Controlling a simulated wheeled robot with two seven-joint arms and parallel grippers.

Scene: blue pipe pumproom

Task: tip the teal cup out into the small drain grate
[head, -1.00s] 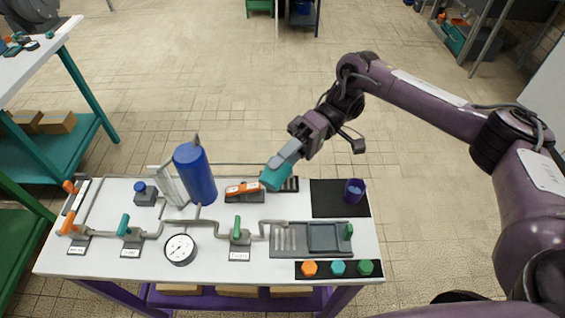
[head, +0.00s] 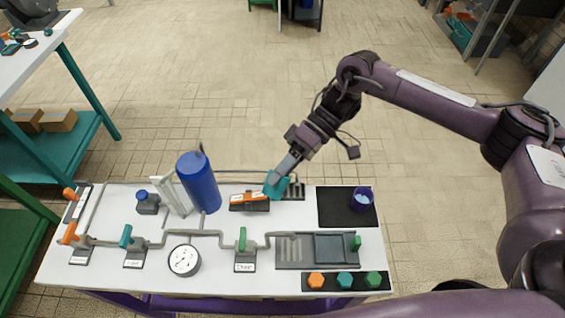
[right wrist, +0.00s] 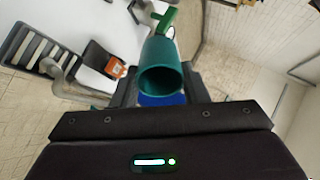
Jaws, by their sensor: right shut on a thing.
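The teal cup (head: 276,186) is held by my right gripper (head: 281,179) above the back edge of the white bench. The small drain grate (head: 296,191), dark with slots, lies just to the right of the cup and is partly hidden by it. The cup looks tilted in the head view. In the right wrist view the teal cup (right wrist: 162,52) sits between the fingers with its round mouth toward the camera. I cannot see anything coming out of it. My left gripper is not in view.
An orange-handled item (head: 249,198) on a dark base lies just left of the cup. A blue cylinder (head: 199,183) stands further left. A purple cup (head: 361,199) stands on a black mat (head: 335,209) to the right. Grey pipes, a gauge (head: 184,260) and a tray (head: 290,252) fill the front.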

